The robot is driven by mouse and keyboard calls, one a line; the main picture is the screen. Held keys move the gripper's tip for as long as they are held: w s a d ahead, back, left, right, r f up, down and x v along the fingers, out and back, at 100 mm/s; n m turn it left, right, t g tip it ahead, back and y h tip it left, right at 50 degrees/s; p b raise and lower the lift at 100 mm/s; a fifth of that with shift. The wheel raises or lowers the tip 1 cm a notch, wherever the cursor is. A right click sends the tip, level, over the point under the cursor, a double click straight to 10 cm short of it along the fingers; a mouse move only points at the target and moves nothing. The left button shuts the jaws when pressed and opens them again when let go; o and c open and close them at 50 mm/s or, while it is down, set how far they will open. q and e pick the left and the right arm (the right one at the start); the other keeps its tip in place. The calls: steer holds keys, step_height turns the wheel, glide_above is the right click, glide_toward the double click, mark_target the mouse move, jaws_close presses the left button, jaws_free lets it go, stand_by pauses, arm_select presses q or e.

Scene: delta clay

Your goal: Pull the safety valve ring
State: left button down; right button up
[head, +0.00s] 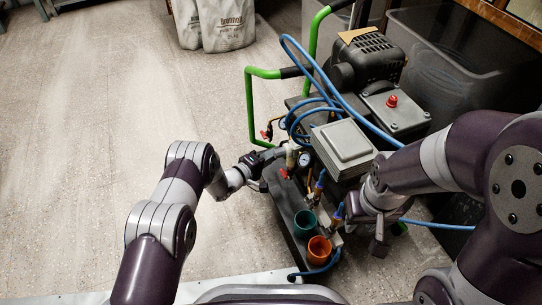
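An air compressor with green handles (250,105) stands right of centre. Its pressure gauge (304,160) and pale brass fittings (291,156) are at the manifold on its front left. The safety valve ring is too small to make out. My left gripper (273,154) reaches in from the left, its tip close to these fittings; whether it touches them or holds anything is unclear. My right gripper (374,240) points down beside the compressor's front right, apart from the gauge. Its fingers are dark and partly hidden, and I see no object in it.
A teal cup (305,223) and an orange cup (319,248) sit at the compressor's front. Blue hose (345,97) loops over it and crosses near my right arm. Sacks (215,22) stand at the back. The floor at left is clear.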

arm_select(q)
steer(key=shift+s+a+f, duration=0.15)
steer(key=shift+s+a, duration=0.15)
steer(key=shift+a, duration=0.35)
steer(key=c, duration=1.3)
jaws_free()
steer(key=shift+a, duration=0.1)
steer(key=p+v, duration=0.7)
steer(key=v, duration=0.5)
steer(key=shift+s+a+r+p, duration=0.15)
steer(key=shift+s+r+p, duration=0.1)
steer(key=shift+p, duration=0.1)
